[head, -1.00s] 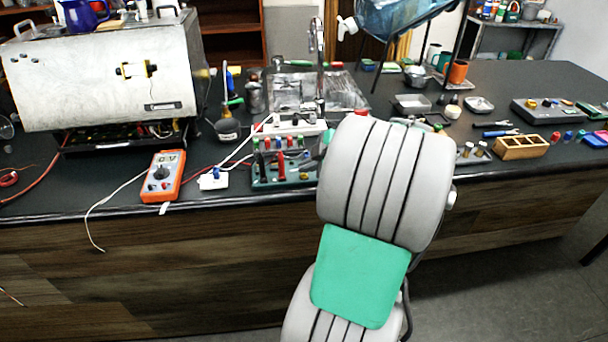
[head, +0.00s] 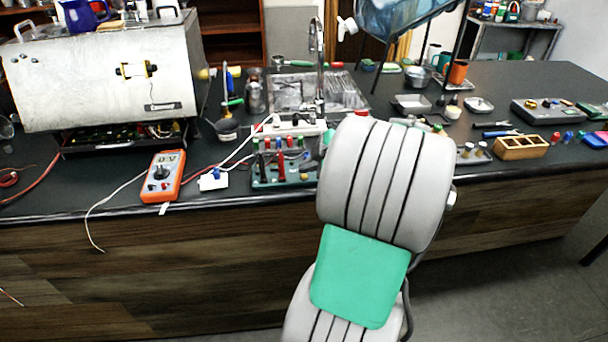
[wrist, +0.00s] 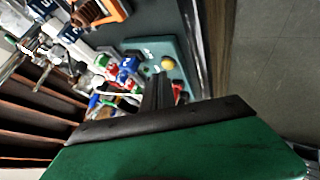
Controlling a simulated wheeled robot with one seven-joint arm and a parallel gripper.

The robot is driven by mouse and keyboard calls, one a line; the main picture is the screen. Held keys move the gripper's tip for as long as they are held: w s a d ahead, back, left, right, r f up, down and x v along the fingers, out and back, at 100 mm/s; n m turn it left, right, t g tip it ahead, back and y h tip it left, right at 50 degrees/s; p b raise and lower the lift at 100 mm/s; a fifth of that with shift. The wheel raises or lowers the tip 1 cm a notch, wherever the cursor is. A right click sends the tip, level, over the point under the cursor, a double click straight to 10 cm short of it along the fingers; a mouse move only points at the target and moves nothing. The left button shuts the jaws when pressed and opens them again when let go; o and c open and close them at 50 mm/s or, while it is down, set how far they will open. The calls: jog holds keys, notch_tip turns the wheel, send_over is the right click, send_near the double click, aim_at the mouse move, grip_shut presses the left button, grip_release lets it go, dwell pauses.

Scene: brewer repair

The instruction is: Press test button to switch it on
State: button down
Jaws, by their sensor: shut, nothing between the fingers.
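A teal board (head: 262,182) lies near the front edge of the counter in the head view, with red, green and blue parts on and behind it. In the wrist view the teal board (wrist: 185,52) carries a round yellow button (wrist: 168,63). I cannot tell for sure that this is the test button, or whether it is on. My gripper (wrist: 158,80) is shut and empty, its dark fingers pointing at the board just beside the yellow button. I cannot tell whether they touch it. In the head view my arm hides the gripper.
An orange multimeter (head: 163,176) and a small white block (head: 213,180) with cables lie left of the board. A metal brewer housing (head: 100,75) stands at the left. A wooden box (head: 520,147) sits at the right. The counter's front edge is close.

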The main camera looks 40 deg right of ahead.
aim_at(307, 179)
dwell(0.4)
jog(key=shift+f+b, duration=0.5)
jog(key=shift+b, duration=0.25)
jog(key=shift+r, duration=0.5)
jog(key=shift+r, duration=0.1)
jog(key=shift+r+p, duration=1.5)
jog(key=shift+r, duration=1.4)
